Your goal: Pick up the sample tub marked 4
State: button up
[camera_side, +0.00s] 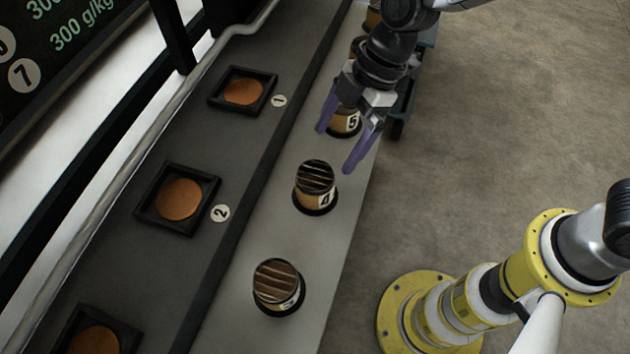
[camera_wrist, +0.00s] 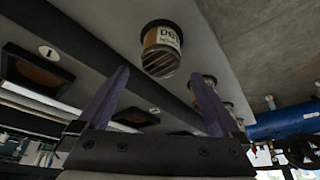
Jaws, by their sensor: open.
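The sample tub marked 4 (camera_side: 315,182) stands upright on the pale strip of the bench, in a dark round seat, with a dark striped top. My gripper (camera_side: 334,150) is open and empty, its purple fingers above and behind tub 4, close to the tub marked 5 (camera_side: 346,122), which they partly cover. In the wrist view my gripper (camera_wrist: 159,74) also shows open, with nothing between its fingers. A tub (camera_wrist: 162,48) with a white label is seen beyond the fingertips there; its number cannot be read, so I cannot tell which tub it is.
Another tub (camera_side: 278,287) stands nearer, its number unclear. More tubs (camera_side: 358,47) stand farther back in the row. Square black trays with orange-brown discs, marked 1 (camera_side: 269,75) and 2 (camera_side: 212,177), line the darker strip on the left. Bare floor (camera_side: 510,110) lies right of the bench.

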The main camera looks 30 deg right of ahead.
aim_at(320, 173)
jog(key=x, duration=1.1)
jog(key=shift+s+a+f, duration=0.1)
jog(key=shift+s+f, duration=0.05)
jog(key=shift+f, duration=0.05)
jog(key=shift+c, duration=0.2)
jog(key=shift+r, duration=0.1)
jog(key=c, duration=1.5)
jog(key=shift+r, duration=0.15)
